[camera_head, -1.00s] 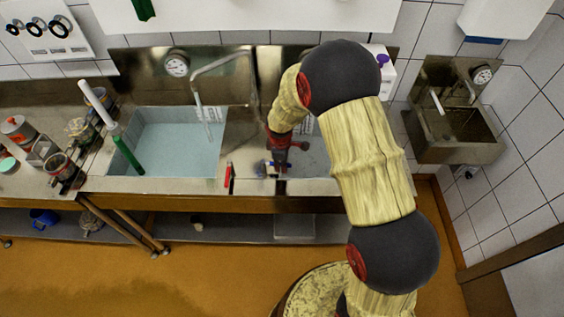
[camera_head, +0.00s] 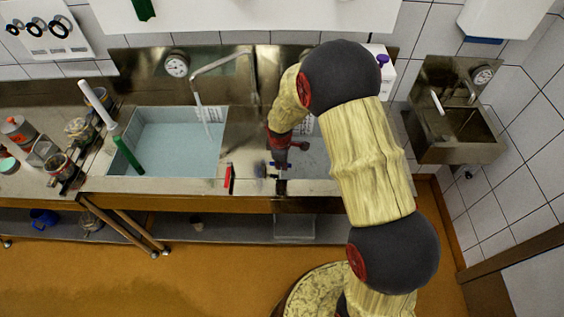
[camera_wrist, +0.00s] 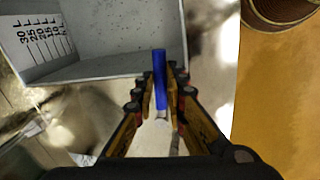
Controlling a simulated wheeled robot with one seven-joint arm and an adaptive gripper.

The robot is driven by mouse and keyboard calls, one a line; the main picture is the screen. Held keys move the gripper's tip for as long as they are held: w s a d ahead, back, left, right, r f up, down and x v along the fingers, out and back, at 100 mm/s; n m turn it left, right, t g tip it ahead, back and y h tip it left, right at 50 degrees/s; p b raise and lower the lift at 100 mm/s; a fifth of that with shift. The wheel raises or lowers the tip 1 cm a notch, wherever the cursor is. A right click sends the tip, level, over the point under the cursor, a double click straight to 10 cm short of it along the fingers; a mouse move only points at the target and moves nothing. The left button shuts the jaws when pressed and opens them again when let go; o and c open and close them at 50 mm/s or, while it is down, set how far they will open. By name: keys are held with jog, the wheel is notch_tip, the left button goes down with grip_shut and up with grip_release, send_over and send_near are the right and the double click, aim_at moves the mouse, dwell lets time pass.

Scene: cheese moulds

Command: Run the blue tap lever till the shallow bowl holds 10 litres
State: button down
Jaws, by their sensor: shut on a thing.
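The blue tap lever (camera_wrist: 159,78) stands between my fingers in the wrist view. My gripper (camera_wrist: 160,95) is shut on it. In the head view my gripper (camera_head: 280,166) is at the front edge of the right-hand basin, and the lever is mostly hidden there. The shallow bowl, a grey basin (camera_wrist: 110,62), has a litre scale (camera_wrist: 45,40) with a 30 L mark on its left inner wall. It also shows in the head view (camera_head: 316,168), partly behind my arm. I cannot tell its water level.
A red lever (camera_head: 230,178) is left of my gripper. The left basin (camera_head: 165,150) holds pale blue water, with a green-and-white stick leaning in it. A bent tap spout (camera_head: 204,112) hangs over it. Jars (camera_head: 62,170) crowd the left counter. A small sink (camera_head: 462,135) is at right.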

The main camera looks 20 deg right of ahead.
dwell(0.4)
jog(key=s+a+m+b, duration=0.1)
jog(key=m+b, duration=0.1)
jog(key=s+a+m+b, duration=0.1)
jog(key=m+b, duration=0.1)
jog(key=shift+f+h, duration=0.15)
jog(key=shift+h, duration=0.15)
jog(key=a+m+b, duration=0.1)
jog(key=m, duration=0.1)
jog(key=s+a+m+g+b, duration=0.1)
jog(key=m, duration=0.1)
jog(key=shift+s+a+m, duration=0.2)
jog(key=shift+m, duration=0.2)
jog(key=a+m, duration=0.1)
jog(key=m, duration=0.1)
jog(key=a+m+g+b, duration=0.1)
jog(key=m, duration=0.1)
jog(key=shift+s+a+h, duration=0.15)
jog(key=shift+a+h, duration=0.15)
jog(key=shift+a, duration=0.1)
jog(key=shift+w+a+m+g, duration=0.15)
jog(key=shift+a+m, duration=0.4)
jog(key=shift+m, duration=0.4)
jog(key=shift+w+a+m+g, duration=0.15)
jog(key=shift+a+m, duration=0.35)
jog(key=shift+m, duration=0.45)
jog(key=c, duration=1.8)
grip_release()
